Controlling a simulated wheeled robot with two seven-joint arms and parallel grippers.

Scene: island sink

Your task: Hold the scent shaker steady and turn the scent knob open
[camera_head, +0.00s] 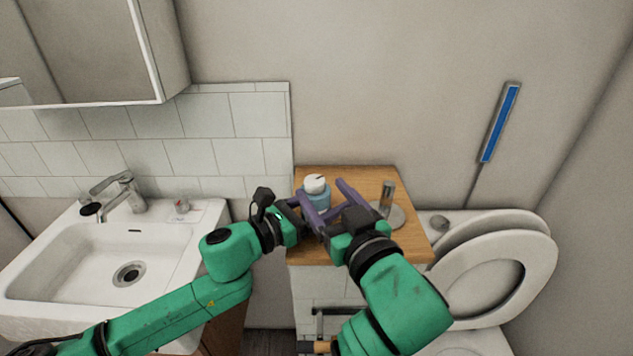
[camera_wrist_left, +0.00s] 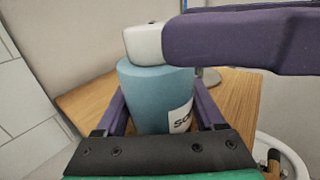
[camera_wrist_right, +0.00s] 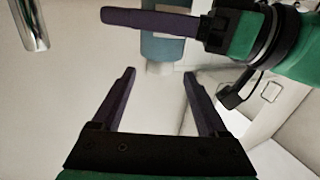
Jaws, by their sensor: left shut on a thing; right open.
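The scent shaker (camera_head: 319,198) is a light blue bottle with a white scent knob (camera_head: 315,183) on top. It stands upright on the wooden cabinet top. In the left wrist view, the shaker body (camera_wrist_left: 145,85) sits between the fingers of my left gripper (camera_wrist_left: 160,105), which is shut on it. The white knob (camera_wrist_left: 143,44) is above, with a purple finger of my right gripper close beside it. In the right wrist view, my right gripper (camera_wrist_right: 159,72) is open, with the knob (camera_wrist_right: 159,68) seen between its fingertips. I cannot tell whether the fingers touch it.
A chrome post on a round base (camera_head: 388,200) stands right of the shaker on the wooden top (camera_head: 350,175). A sink (camera_head: 100,265) is at left, a toilet with raised seat (camera_head: 500,265) at right. The wall is close behind.

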